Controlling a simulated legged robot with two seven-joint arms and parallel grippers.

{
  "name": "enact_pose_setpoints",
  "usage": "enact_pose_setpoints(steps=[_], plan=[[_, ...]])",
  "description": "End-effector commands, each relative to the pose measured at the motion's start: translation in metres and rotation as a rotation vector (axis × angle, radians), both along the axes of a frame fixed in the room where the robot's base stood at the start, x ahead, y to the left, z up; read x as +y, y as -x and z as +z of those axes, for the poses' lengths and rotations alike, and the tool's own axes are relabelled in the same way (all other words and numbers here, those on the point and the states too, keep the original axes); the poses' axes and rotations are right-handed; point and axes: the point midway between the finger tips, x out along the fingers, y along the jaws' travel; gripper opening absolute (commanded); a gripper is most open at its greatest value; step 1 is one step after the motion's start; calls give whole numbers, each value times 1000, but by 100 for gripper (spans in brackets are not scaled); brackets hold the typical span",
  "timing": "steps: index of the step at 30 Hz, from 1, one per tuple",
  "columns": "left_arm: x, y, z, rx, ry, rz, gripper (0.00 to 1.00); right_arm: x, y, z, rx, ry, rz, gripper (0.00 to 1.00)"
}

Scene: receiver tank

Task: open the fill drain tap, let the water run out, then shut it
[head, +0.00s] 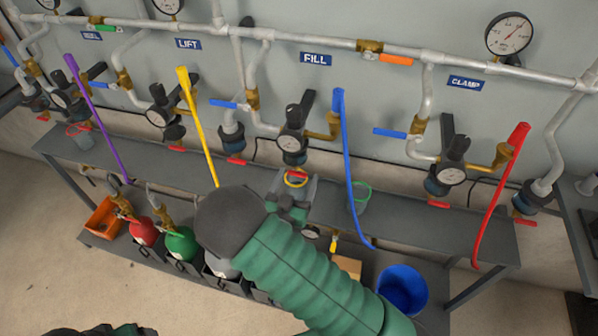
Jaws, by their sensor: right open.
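The FILL sign (316,58) is on the wall above a unit with a round gauge (291,143) and a black knob. A small red tap handle (297,173) shows under this unit, just above my right gripper. My right gripper (292,188) is open below the unit, its fingers reaching up toward the red handle. A yellow ring (295,181) shows between or just behind the fingers; I cannot tell whether they touch it. No running water is visible. My left gripper is out of view.
Similar units with red handles stand left and right, including the CLAMP unit (452,172). A grey bench (420,205) runs below; a blue bucket (403,288) stands lower right.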

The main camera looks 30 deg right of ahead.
Motion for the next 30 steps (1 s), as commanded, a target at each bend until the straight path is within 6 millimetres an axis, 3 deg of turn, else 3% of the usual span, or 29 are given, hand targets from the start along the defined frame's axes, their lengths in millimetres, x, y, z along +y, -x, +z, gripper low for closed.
enact_pose_setpoints(steps=[4,18,23,30], plan=[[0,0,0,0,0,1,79,2,-1,0,0,0,2,75],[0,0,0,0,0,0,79,-2,-2,-2,2,-4,2,13],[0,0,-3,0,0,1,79,-2,-2,-4,-20,-22,1,12],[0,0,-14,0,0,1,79,-1,-2,-7,-182,-161,1,12]])
